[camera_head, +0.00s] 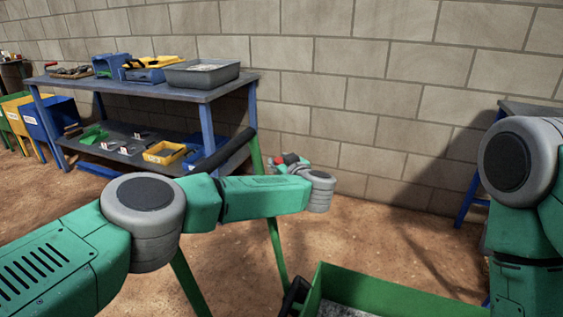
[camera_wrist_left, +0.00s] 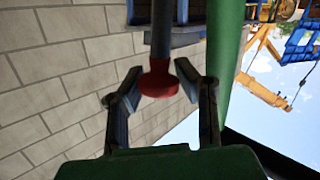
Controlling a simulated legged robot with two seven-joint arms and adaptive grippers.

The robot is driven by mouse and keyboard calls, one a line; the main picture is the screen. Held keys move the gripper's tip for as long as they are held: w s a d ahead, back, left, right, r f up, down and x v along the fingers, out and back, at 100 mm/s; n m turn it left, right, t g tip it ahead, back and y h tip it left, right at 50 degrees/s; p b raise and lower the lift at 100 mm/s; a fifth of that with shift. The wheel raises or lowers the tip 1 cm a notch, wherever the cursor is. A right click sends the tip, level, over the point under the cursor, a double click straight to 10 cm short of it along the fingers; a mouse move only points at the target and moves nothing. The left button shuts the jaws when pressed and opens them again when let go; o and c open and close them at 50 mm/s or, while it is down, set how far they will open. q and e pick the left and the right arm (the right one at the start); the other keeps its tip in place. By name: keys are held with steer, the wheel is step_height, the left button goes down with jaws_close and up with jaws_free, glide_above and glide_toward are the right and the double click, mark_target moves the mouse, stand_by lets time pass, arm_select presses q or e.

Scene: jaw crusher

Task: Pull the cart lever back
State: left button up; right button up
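The cart lever is a dark rod (camera_wrist_left: 162,35) ending in a red knob (camera_wrist_left: 159,79) in the left wrist view. My left gripper (camera_wrist_left: 158,72) is open, with one finger on each side of the knob and gaps visible. In the head view the red knob (camera_head: 291,158) is small, beside my left gripper (camera_head: 284,163), partly hidden by my wrist. The cart's green frame (camera_head: 276,245) has a black handle bar (camera_head: 224,151), and my left arm crosses in front of it. My right gripper is out of view; only the right arm shows.
A green box with grey gravel (camera_head: 400,292) is at the bottom. A blue-legged workbench (camera_head: 160,93) with trays and tools stands back left, beside coloured bins (camera_head: 46,118). Another table (camera_head: 525,107) is at right. A block wall (camera_head: 370,100) closes the back. Brown floor (camera_head: 370,232) is open between.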

arm_select(q)
steer(key=o, duration=0.3)
steer(key=shift+a, duration=0.1)
